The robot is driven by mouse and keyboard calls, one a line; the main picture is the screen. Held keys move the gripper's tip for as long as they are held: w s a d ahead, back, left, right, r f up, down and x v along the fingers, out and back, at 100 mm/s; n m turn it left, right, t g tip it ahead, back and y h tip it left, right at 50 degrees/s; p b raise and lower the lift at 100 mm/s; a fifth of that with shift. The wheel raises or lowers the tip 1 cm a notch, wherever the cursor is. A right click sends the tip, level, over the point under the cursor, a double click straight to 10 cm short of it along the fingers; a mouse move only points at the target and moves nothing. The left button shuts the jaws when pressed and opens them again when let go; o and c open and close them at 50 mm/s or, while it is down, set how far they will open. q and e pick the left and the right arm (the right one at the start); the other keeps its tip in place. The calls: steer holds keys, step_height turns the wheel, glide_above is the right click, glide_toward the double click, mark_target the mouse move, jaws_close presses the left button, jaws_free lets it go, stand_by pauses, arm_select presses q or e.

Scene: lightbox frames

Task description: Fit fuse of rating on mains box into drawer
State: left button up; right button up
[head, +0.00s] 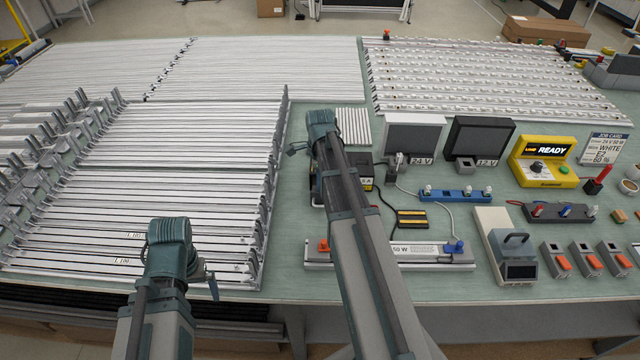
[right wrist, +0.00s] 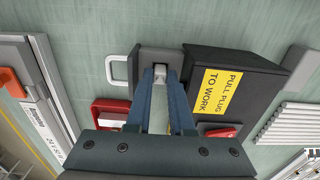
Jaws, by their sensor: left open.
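The black mains box (right wrist: 225,95) has a yellow label reading "PULL PLUG TO WORK" and a red switch (right wrist: 221,131) in the right wrist view. In the head view the box (head: 360,160) is partly hidden by my right arm; part of a yellow label ending in "A" shows. A grey drawer (right wrist: 150,57) with a pale handle (right wrist: 116,71) sits at its side. My right gripper (right wrist: 160,76) points at the drawer, its fingertips closed around a small pale piece, apparently the fuse (right wrist: 159,72). My left gripper (head: 176,270) is over the rails at the left, open, its fingers mostly hidden.
A red holder (right wrist: 110,112) stands close beside my right fingers. A white strip (head: 430,253) marked 50 W lies in front. A black-and-yellow block (head: 412,218), a blue terminal bar (head: 455,195) and a yellow tester (head: 541,162) reading READY stand to the right. Aluminium rails (head: 180,150) fill the left.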

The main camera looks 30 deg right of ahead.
steer(key=shift+o, duration=0.5)
steer(key=shift+r, duration=0.1)
step_height(320, 180, up, 12)
steer(key=p, duration=1.2)
steer(key=s+a+n, duration=0.5)
steer(key=a+n, duration=0.4)
steer(key=a, duration=0.1)
steer(key=s+a+n, duration=0.6)
steer(key=a+n, duration=0.3)
steer(key=a, duration=0.1)
steer(key=s+a+n+h, duration=0.1)
steer(key=s+a+n, duration=0.4)
steer(key=a+n, duration=0.5)
steer(key=shift+s+a+r, duration=0.15)
steer(key=shift+s+a, duration=0.1)
